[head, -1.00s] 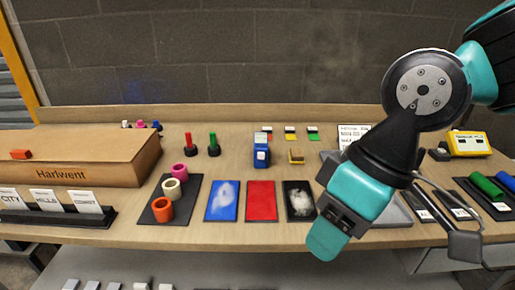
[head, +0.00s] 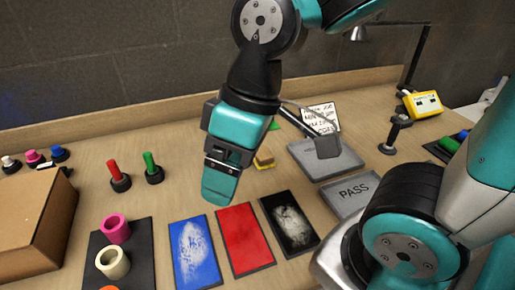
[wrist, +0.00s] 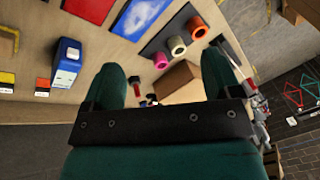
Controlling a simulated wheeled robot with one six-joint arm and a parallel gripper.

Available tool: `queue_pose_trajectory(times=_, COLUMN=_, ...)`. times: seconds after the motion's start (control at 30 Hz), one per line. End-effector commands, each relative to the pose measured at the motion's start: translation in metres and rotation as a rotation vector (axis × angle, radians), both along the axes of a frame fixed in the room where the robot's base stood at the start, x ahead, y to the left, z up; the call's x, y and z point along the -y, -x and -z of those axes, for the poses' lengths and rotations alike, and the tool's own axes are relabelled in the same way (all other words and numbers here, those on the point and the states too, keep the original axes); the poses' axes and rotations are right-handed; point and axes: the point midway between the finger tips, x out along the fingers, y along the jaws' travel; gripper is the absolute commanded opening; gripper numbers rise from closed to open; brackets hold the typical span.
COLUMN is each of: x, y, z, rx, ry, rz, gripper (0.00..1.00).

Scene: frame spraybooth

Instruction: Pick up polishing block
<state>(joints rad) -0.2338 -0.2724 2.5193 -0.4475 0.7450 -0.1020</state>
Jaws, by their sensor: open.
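A small tan and yellow block (head: 264,161), which looks like the polishing block, lies on the bench just right of my gripper in the head view. It is partly covered there by my arm. My gripper (head: 221,192) hangs over the bench behind the blue and red pads. The wrist view shows its two fingers (wrist: 163,78) apart with nothing between them. A blue dispenser (wrist: 67,62) with a white label shows to the left of the fingers in the wrist view. It is hidden behind my gripper in the head view.
Blue (head: 195,250), red (head: 245,239) and black (head: 289,222) pads lie in front. Red (head: 118,175) and green (head: 152,168) pegs stand left, near a cardboard box (head: 35,225). Grey PASS tray (head: 352,194) and a lamp (head: 418,65) are right.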

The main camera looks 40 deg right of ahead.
Motion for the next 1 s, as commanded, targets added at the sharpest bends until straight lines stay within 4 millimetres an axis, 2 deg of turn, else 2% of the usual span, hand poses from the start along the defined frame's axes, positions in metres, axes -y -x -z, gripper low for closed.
queue_pose_trajectory(times=0.07, x=0.016, y=-0.032, z=0.005, rx=0.036, ry=0.044, rz=-0.053, gripper=0.94)
queue_pose_trajectory(times=0.17, x=0.052, y=-0.083, z=0.013, rx=0.085, ry=0.126, rz=-0.167, gripper=0.94)
queue_pose_trajectory(times=0.2, x=0.069, y=-0.103, z=0.017, rx=0.099, ry=0.159, rz=-0.219, gripper=0.94)
queue_pose_trajectory(times=0.3, x=0.114, y=-0.144, z=0.027, rx=0.113, ry=0.235, rz=-0.350, gripper=0.94)
queue_pose_trajectory(times=0.4, x=0.156, y=-0.172, z=0.037, rx=0.108, ry=0.286, rz=-0.465, gripper=0.94)
queue_pose_trajectory(times=0.5, x=0.188, y=-0.188, z=0.044, rx=0.097, ry=0.316, rz=-0.549, gripper=0.94)
queue_pose_trajectory(times=0.6, x=0.206, y=-0.195, z=0.050, rx=0.088, ry=0.327, rz=-0.597, gripper=0.94)
queue_pose_trajectory(times=0.77, x=0.211, y=-0.197, z=0.072, rx=0.083, ry=0.330, rz=-0.620, gripper=0.94)
queue_pose_trajectory(times=1.0, x=0.210, y=-0.196, z=0.127, rx=0.083, ry=0.328, rz=-0.620, gripper=0.94)
